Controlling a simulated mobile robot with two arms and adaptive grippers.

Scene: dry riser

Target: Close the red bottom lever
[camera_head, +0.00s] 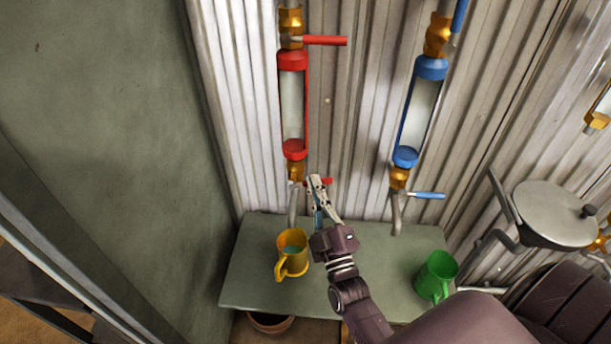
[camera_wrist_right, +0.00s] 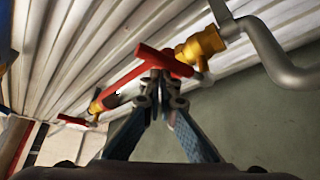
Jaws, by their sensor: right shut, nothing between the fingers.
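The red bottom lever (camera_head: 328,181) sticks out to the right from the brass valve (camera_head: 295,170) under the red-framed tube. It is mostly hidden behind my right gripper (camera_head: 317,181) in the head view. In the right wrist view, the red lever (camera_wrist_right: 150,55) crosses just beyond my right fingertips (camera_wrist_right: 158,80), beside the brass valve (camera_wrist_right: 203,45). My right gripper is shut and empty, with its tips at the lever. Whether they touch it I cannot tell. My left gripper is not in view.
A red top lever (camera_head: 325,41) points right above the tube. A blue-framed tube with a blue lower lever (camera_head: 428,195) stands to the right. A yellow mug (camera_head: 292,257) and a green mug (camera_head: 437,274) stand on the green shelf (camera_head: 250,285) below. Corrugated metal lies behind.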

